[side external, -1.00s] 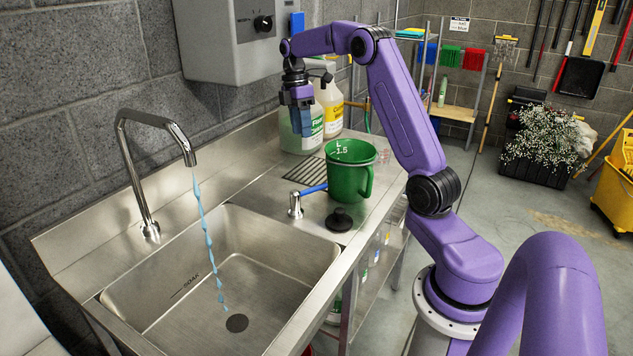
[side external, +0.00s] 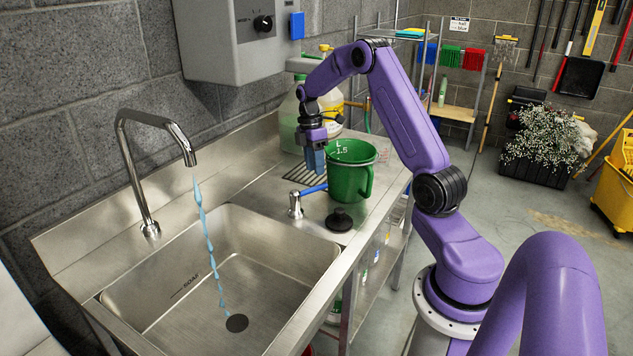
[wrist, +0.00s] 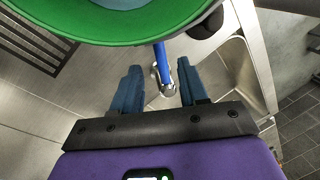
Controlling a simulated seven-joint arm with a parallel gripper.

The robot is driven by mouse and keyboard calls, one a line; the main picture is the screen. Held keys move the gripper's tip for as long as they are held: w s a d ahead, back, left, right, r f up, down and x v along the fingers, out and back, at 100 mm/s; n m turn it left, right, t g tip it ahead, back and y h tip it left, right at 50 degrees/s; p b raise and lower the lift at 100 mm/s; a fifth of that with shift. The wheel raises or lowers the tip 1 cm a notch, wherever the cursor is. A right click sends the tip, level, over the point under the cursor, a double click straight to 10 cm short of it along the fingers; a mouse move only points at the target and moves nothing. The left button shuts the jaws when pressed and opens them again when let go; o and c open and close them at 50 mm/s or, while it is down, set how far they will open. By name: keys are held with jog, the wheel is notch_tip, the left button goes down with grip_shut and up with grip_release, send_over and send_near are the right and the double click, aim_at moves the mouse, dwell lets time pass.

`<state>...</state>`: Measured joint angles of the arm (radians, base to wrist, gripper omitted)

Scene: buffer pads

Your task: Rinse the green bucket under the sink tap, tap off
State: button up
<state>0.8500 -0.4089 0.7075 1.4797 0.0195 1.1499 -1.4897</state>
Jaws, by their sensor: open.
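The green bucket (side external: 350,176), marked 1.5 L, stands upright on the steel counter; its handle faces right. Its green rim also fills the top of the wrist view (wrist: 70,30). The tap (side external: 150,150) arches over the sink (side external: 150,290), and a blue stream (side external: 207,240) runs from it to the drain. A lever tap with a blue handle (side external: 313,189) stands between sink and bucket; it appears between my fingers in the wrist view (wrist: 161,62). My gripper (side external: 315,160) points down, open and empty, just left of the bucket; I see no contact.
Two jugs (side external: 288,122) stand behind my gripper by the wall. A black plug (side external: 339,219) lies on the counter in front of the bucket. A slotted drain grate (side external: 300,172) lies left of the bucket. A grey wall box (side external: 225,40) hangs above.

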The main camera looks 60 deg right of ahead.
aim_at(310, 192)
jog(key=f, duration=0.3)
jog(key=s+f, duration=0.1)
jog(key=f, duration=0.1)
jog(key=shift+a+f, duration=0.25)
jog(key=shift+a, duration=0.05)
grip_shut()
